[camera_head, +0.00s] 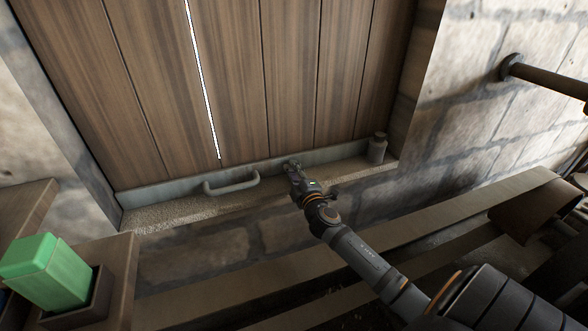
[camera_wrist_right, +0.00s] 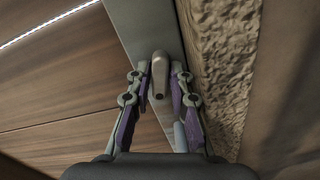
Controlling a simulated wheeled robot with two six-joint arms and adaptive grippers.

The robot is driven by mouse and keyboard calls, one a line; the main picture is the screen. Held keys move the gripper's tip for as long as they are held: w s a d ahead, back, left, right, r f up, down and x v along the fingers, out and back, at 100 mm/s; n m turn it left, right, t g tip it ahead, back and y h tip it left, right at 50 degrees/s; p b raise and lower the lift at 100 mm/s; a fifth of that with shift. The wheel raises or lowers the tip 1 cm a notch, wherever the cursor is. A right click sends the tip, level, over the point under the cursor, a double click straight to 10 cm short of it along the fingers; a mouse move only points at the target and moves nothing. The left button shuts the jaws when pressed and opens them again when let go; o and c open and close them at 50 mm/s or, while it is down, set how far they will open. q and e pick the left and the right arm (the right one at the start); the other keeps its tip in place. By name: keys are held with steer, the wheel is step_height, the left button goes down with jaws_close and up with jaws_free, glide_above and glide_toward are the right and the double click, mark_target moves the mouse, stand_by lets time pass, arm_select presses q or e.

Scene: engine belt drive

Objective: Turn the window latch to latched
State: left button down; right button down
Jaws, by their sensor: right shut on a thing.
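The window latch (camera_wrist_right: 159,77) shows in the right wrist view as a small rounded grey-brown lever on a grey metal rail (camera_wrist_right: 138,32). My right gripper (camera_wrist_right: 159,80) is shut on the latch, with one finger on each side of it. In the head view my right gripper (camera_head: 292,166) reaches the rail (camera_head: 160,193) at the foot of the wooden shutters (camera_head: 240,80), and it hides most of the latch there. My left gripper is in neither view.
A curved metal handle (camera_head: 231,184) is on the rail left of my right gripper. A small grey bottle-like object (camera_head: 377,148) stands on the stone sill (camera_head: 180,215) at right. A green block (camera_head: 48,272) sits in a dark holder at lower left. A pipe (camera_head: 545,76) sticks out at upper right.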

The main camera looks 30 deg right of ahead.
steer(key=shift+n+p, duration=0.5)
steer(key=shift+n, duration=1.3)
steer(key=c, duration=1.3)
jaws_free()
steer(key=shift+f, duration=0.1)
